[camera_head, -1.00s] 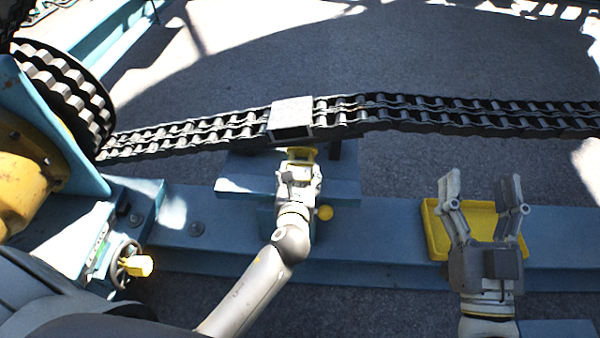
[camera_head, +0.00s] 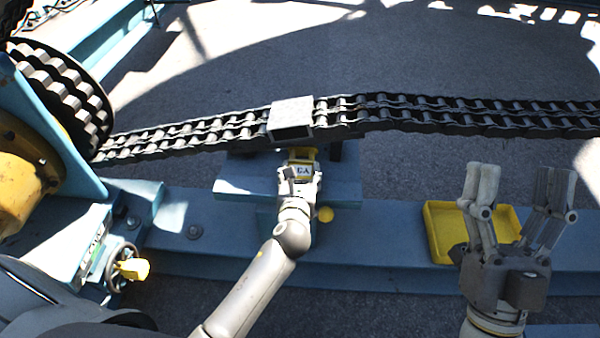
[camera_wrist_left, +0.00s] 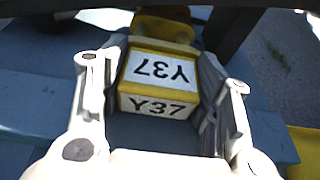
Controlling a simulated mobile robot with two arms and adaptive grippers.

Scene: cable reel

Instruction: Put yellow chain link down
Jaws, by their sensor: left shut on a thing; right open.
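The yellow chain link (camera_head: 302,154) is between the fingers of my left gripper (camera_head: 299,173), which is shut on it. They are just in front of the grey-white box-like sleeve (camera_head: 290,119) on the chain, above the blue platform. In the left wrist view the yellow link (camera_wrist_left: 158,72) has white labels reading Y37, with one finger on each side. Whether its underside touches the platform is hidden. My right gripper (camera_head: 520,180) is open and empty at the lower right, in front of the yellow tray.
A dark double chain (camera_head: 440,112) runs across the scene from the reel (camera_head: 68,92) at left. The yellow tray (camera_head: 438,232) sits on the blue beam (camera_head: 385,225). A handwheel (camera_head: 118,266) stands at lower left.

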